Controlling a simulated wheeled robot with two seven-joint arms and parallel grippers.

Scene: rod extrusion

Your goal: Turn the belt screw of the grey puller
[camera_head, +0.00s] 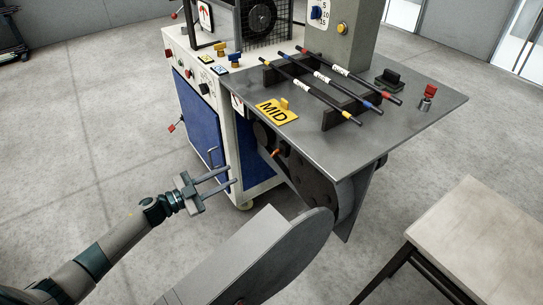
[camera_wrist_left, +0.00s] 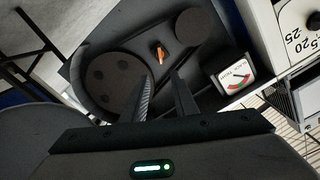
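The grey puller (camera_head: 310,178) is under the right side of the grey tabletop, with dark round wheels on its face. Its orange belt screw (camera_head: 277,152) shows as a small tab between the wheels, and also in the left wrist view (camera_wrist_left: 160,53), above the fingertips. My left gripper (camera_head: 231,174) is open and empty, left of and below the screw, apart from it. In the left wrist view its two fingers (camera_wrist_left: 162,78) are spread, pointing towards the puller face. A dial gauge (camera_wrist_left: 237,76) sits right of the screw. My right gripper is not in view.
A large grey rounded shape (camera_head: 262,252) fills the lower middle in front of the puller. The tabletop (camera_head: 405,135) carries several rods on a rack and a yellow MID sign (camera_head: 276,111). A blue-doored cabinet (camera_head: 198,115) stands left. A pale table (camera_head: 475,235) is at right.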

